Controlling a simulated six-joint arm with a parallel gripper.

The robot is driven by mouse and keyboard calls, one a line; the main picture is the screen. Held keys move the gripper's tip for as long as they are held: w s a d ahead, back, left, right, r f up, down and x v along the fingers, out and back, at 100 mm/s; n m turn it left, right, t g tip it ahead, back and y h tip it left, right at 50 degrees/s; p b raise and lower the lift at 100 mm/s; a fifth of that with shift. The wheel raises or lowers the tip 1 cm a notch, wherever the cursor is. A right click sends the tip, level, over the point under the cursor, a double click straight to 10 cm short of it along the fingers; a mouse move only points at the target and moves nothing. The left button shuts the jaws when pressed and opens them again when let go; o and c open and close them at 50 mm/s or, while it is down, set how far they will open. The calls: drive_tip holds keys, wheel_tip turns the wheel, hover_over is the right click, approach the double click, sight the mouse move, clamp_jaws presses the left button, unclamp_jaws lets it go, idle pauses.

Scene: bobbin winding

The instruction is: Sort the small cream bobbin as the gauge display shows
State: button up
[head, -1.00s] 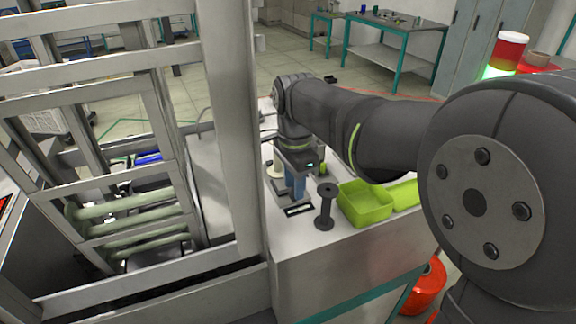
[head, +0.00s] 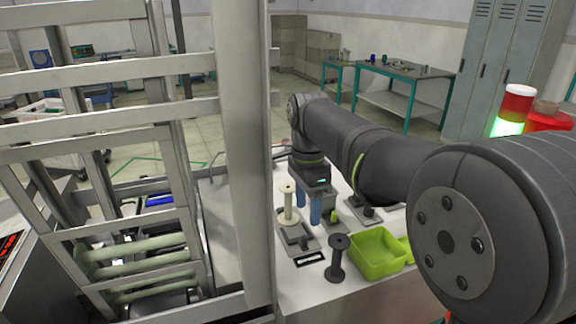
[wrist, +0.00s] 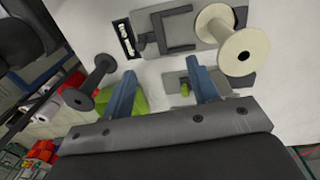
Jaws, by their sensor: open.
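The small cream bobbin (head: 288,203) stands upright by a grey gauge plate (head: 293,238). In the wrist view the bobbin (wrist: 233,43) is seen from above, past my right-hand finger. My gripper (head: 308,220) is open and empty, its two blue fingers pointing down just right of the bobbin. In the wrist view the fingers (wrist: 162,70) are wide apart with nothing between them. A small black display (head: 310,258) lies at the plate's near side; its white marks (wrist: 124,38) are too small to read.
A dark bobbin (head: 337,258) stands near the front of the white bench (head: 300,292). A green bin (head: 378,254) sits to its right, with another green edge beside it. A second grey plate (head: 333,222) is behind. A metal frame (head: 243,150) stands at left.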

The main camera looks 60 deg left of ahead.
sight(288, 187)
drive_tip(key=shift+n+y, duration=0.3)
drive_tip(key=shift+y, duration=0.1)
drive_tip(key=a+r, duration=0.2)
drive_tip(key=r, duration=0.1)
drive_tip(key=a+r, duration=0.3)
drive_tip(key=s+a+r, duration=0.1)
drive_tip(key=a+r, duration=0.1)
drive_tip(key=r, duration=0.1)
drive_tip(key=shift+a+r, duration=0.1)
drive_tip(key=shift+a, duration=0.3)
drive_tip(key=shift+f, duration=3.75)
drive_tip(key=c, duration=0.6)
drive_tip(key=shift+c, duration=0.4)
drive_tip(key=shift+r, duration=0.15)
